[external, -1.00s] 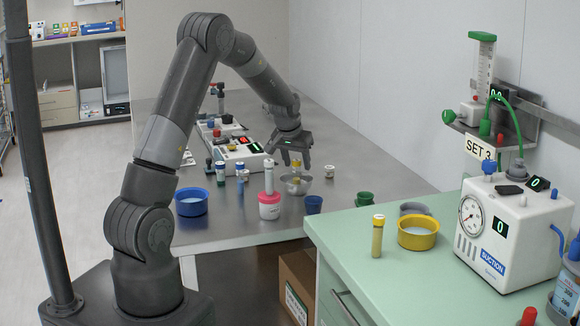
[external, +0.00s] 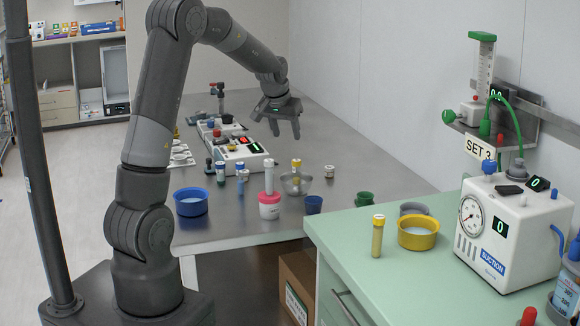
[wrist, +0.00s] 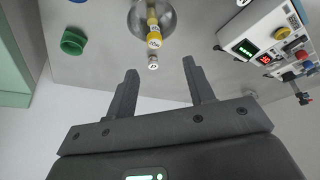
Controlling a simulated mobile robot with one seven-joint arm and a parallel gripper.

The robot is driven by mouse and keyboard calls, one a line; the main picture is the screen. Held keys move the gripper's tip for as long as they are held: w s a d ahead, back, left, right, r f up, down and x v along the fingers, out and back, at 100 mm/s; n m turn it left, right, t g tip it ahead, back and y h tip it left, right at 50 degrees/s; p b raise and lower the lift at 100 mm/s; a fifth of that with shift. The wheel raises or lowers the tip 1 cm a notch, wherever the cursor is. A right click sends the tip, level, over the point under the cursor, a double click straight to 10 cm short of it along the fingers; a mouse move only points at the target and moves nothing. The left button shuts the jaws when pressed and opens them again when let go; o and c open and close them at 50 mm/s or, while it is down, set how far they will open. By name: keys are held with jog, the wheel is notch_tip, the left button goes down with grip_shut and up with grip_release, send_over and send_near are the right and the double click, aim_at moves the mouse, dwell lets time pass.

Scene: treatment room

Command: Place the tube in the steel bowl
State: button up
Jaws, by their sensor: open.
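The steel bowl (external: 304,189) stands on the grey table, and its rim also shows at the top of the wrist view (wrist: 171,18). A tube with a yellow section and a pale top (external: 296,168) stands in it, leaning slightly. My gripper (external: 285,132) is open and empty, above and behind the bowl, apart from the tube. Its two fingers (wrist: 158,80) show spread apart in the wrist view.
A pink-and-white jar (external: 270,206), a blue bowl (external: 191,202), a dark blue cup (external: 313,205) and a green cup (external: 364,198) stand nearby. A white device (external: 240,155) is behind. Another yellow tube (external: 377,237) stands on the green counter beside a yellow bowl (external: 418,233).

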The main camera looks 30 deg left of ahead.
jog(key=s+a+r, duration=0.1)
jog(key=s+r, duration=0.4)
jog(key=s, duration=0.5)
jog(key=s+a+r, duration=0.1)
jog(key=s+r, duration=0.4)
jog(key=s, duration=0.4)
jog(key=s+a+f+t, duration=0.1)
jog(key=s, duration=1.5)
jog(key=shift+s+a, duration=0.2)
jog(key=shift+s, duration=0.05)
